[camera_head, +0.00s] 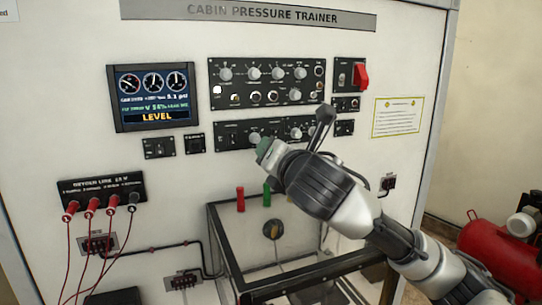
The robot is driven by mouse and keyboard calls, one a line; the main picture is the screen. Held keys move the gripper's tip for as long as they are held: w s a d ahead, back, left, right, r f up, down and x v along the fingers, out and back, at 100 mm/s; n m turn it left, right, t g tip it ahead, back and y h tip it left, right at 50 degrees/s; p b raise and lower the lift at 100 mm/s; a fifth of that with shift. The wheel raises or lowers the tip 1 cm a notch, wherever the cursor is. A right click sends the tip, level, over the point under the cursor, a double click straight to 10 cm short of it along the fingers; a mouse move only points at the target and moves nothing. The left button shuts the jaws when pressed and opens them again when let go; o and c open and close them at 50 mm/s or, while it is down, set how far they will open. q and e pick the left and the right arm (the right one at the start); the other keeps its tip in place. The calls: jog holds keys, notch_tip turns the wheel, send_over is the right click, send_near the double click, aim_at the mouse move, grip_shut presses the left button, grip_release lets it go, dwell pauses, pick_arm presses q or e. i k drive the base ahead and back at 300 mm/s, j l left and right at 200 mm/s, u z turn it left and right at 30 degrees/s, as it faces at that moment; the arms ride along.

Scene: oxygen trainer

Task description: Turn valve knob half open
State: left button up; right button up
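A round dark knob (272,229) with a light mark sits on the white panel, seen through a black-framed clear box; it looks like the valve knob, but I cannot tell for sure. My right arm comes in from the right. Its gripper (292,135) is in front of the lower control panel, up and right of the dark knob and apart from it. A dark finger-like part points up, and a grey-green tip points left. I cannot tell whether the gripper is open or shut, and I see nothing clearly held. My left gripper is not in view.
The upper control panel (240,98) has several grey knobs; the lower one (226,136) is partly hidden by my gripper. A screen (152,97) reads LEVEL. The framed box (212,235) juts out below. Red leads (70,250) hang at left; a red tank (495,255) stands at right.

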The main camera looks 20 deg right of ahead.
aim_at(294, 95)
jog(key=k+l, duration=0.2)
jog(key=l, duration=0.15)
jog(key=k+l, duration=0.25)
jog(key=l, duration=0.15)
jog(key=k+l, duration=0.2)
jog(key=l, duration=0.15)
